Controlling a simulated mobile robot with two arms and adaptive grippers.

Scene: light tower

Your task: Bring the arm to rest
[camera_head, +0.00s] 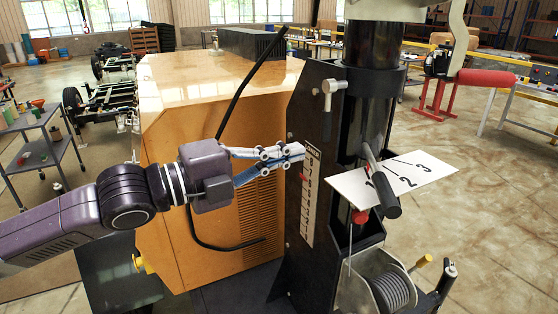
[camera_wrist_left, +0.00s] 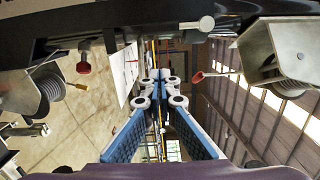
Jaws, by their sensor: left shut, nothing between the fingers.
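My left arm comes in from the left in the head view. My left gripper (camera_head: 301,152) is shut and empty, its blue-and-white fingers pointing right at the black panel of the light tower (camera_head: 310,110). The fingertips are close to the top of the numbered scale strip (camera_head: 308,205); I cannot tell whether they touch it. In the left wrist view the closed fingers (camera_wrist_left: 160,76) meet in the middle with nothing between them. My right gripper is not in view.
The orange cabinet (camera_head: 200,90) stands behind my left gripper. A white plate (camera_head: 395,180) marked 1, 2, 3 juts out right of the mast (camera_head: 372,80), with a grey lever (camera_head: 380,180) before it. A cable reel (camera_head: 392,292) sits below. Open floor lies at right.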

